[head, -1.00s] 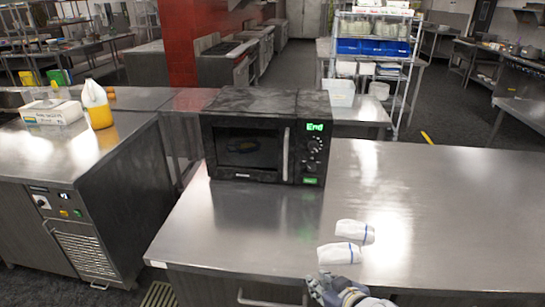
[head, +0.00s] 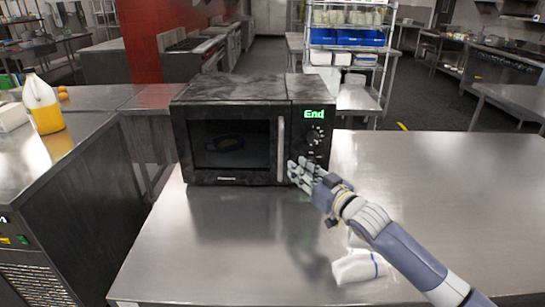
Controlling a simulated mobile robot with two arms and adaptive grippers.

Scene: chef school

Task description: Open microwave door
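The black microwave (head: 184,140) stands on the steel counter with its door closed. Its door window (head: 230,143) is dark, with a faint rounded shape inside. A vertical silver handle (head: 280,140) runs along the right edge of the door. A green display (head: 313,113) reads "End" above the dial. My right gripper (head: 297,172) is just right of the handle's lower end, in front of the control panel. Its fingers look spread and hold nothing; whether a fingertip touches the handle cannot be told. My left gripper is out of view.
A white cloth roll (head: 359,267) with a blue stripe lies under my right forearm; another is mostly hidden. The steel counter (head: 440,185) is clear to the right. A yellow-filled jug (head: 43,103) stands on the left counter.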

